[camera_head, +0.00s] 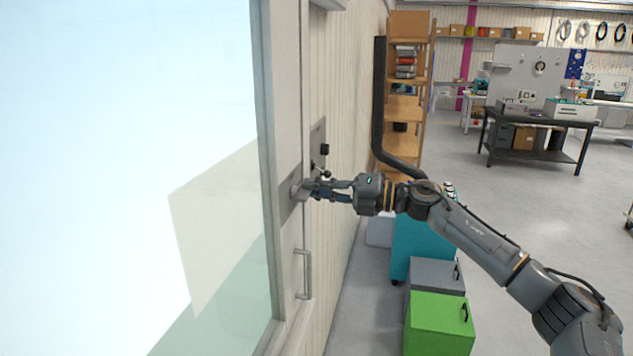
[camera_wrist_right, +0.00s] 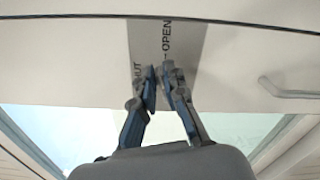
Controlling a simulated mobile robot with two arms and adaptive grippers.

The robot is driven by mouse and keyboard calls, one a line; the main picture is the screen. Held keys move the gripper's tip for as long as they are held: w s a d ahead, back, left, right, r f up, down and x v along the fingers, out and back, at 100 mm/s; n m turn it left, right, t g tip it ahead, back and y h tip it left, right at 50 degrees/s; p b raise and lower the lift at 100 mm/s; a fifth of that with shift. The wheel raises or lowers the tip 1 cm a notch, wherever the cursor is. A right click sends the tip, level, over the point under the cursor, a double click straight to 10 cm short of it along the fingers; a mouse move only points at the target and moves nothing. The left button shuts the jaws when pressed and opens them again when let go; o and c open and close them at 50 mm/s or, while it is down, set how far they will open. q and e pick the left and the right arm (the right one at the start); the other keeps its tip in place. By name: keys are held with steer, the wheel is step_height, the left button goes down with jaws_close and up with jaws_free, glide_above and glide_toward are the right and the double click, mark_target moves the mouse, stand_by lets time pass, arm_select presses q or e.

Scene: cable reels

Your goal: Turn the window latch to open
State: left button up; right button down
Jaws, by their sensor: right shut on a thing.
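The window (camera_head: 150,120) fills the left of the head view, with a pale frame along its right edge. A grey latch plate (camera_head: 289,196) sits on that frame with a small round latch knob (camera_head: 298,191). In the wrist view the plate (camera_wrist_right: 185,40) carries the words OPEN and, partly covered, SHUT. My right gripper (camera_head: 311,190) reaches in from the right and is shut on the latch at the plate. Its fingertips (camera_wrist_right: 158,82) are close together over the plate in the wrist view and hide most of the latch. My left gripper is out of view.
A bar handle (camera_head: 304,274) is below the latch. A dark wall plate with a small lever (camera_head: 319,150) is just beyond it. Green (camera_head: 438,325) and grey (camera_head: 436,273) boxes stand on the floor below my right arm. Open floor lies to the right.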

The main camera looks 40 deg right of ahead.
steer(key=shift+d+f+m+p, duration=0.15)
steer(key=shift+m+p, duration=0.85)
steer(key=shift+m, duration=1)
steer(key=shift+f, duration=0.1)
steer(key=c, duration=1.4)
jaws_free()
steer(key=shift+f, duration=0.1)
steer(key=v, duration=1.2)
